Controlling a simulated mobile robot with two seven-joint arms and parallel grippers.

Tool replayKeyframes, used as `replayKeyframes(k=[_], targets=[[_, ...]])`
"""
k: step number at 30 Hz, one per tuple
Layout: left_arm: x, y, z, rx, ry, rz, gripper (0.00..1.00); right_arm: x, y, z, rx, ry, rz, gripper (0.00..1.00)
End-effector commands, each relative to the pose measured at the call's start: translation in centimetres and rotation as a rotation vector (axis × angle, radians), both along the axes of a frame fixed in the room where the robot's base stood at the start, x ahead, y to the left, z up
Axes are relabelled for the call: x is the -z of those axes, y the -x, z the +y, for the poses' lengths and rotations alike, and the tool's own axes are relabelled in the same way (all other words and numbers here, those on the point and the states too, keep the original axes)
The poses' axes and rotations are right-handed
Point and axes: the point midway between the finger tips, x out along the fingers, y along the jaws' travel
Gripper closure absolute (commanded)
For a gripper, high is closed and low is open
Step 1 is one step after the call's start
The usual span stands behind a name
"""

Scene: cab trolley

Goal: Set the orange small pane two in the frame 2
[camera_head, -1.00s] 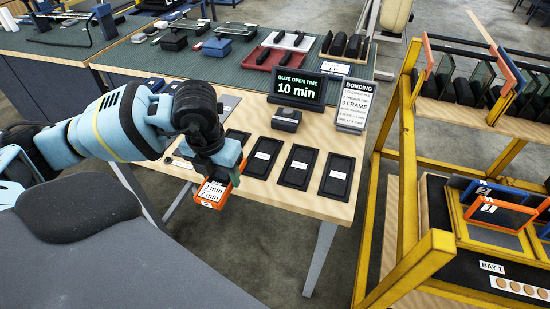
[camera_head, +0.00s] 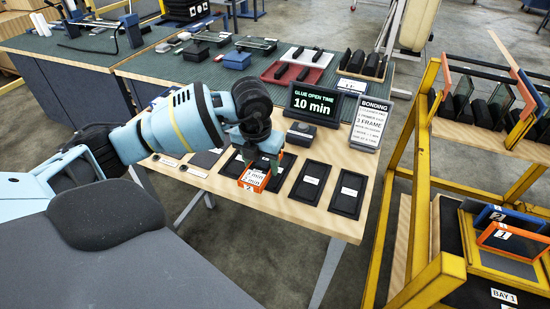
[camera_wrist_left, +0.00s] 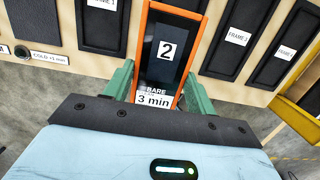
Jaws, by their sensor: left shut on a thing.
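The orange small pane two (camera_head: 254,178) has an orange rim, a dark face and white labels. My left gripper (camera_head: 262,157) is shut on it and holds it over the front of the table. In the left wrist view the pane (camera_wrist_left: 167,50) shows a "2" label and a "BARE 3 min" tag between the green fingers (camera_wrist_left: 157,88). My right gripper is not in view.
More black trays (camera_head: 348,192) lie to the right along the table (camera_head: 325,224). Behind them stand a timer display reading 10 min (camera_head: 315,103) and a BONDING sign (camera_head: 370,122). A yellow trolley (camera_head: 437,272) with orange and blue panes stands at the right.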

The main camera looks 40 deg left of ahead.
Motion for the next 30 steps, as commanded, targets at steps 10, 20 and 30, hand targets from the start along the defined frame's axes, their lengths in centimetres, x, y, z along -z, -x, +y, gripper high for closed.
replayKeyframes(k=[10,20,30], targets=[[0.5,-5.3,0.3,-0.001,0.001,0.001,0.77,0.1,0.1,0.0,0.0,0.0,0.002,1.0],[0.5,-6.0,0.4,0.001,0.0,0.0,0.77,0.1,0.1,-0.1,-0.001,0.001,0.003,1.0],[3.8,-6.5,0.4,0.001,0.0,0.001,0.77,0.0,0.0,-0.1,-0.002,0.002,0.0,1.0]])
